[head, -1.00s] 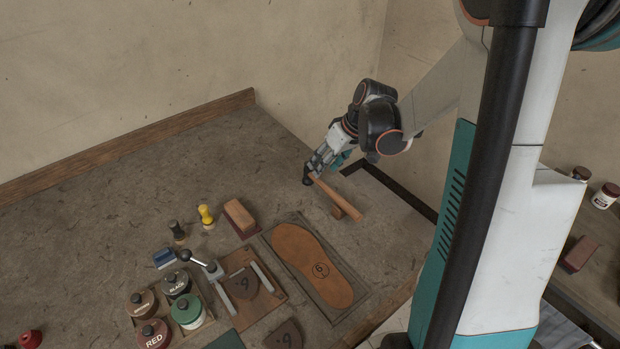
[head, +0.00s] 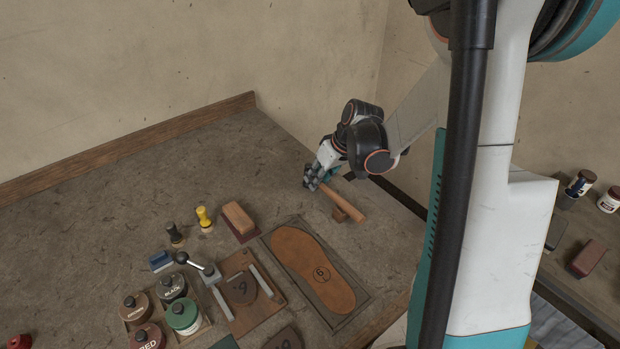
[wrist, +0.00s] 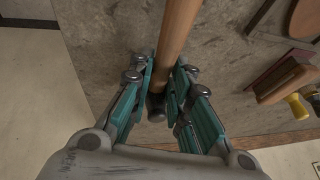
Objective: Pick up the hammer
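The hammer (head: 347,203) lies near the right side of the workbench, and its long wooden handle points toward the lower right in the head view. In the wrist view the handle (wrist: 177,35) runs between the teal finger pads of my gripper (wrist: 165,78), one on each side and close to the wood. A dark rounded end (wrist: 157,107) of the hammer shows low between the fingers. In the head view my gripper (head: 316,177) is down at the hammer's upper left end and covers it. I cannot tell whether the pads press on the handle.
A sole on a board (head: 364,297) lies nearer the front. A wooden-backed brush (head: 238,217), a yellow-handled tool (head: 204,218) and several labelled pots (head: 184,315) stand to the left. A wooden strip (head: 120,148) edges the back.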

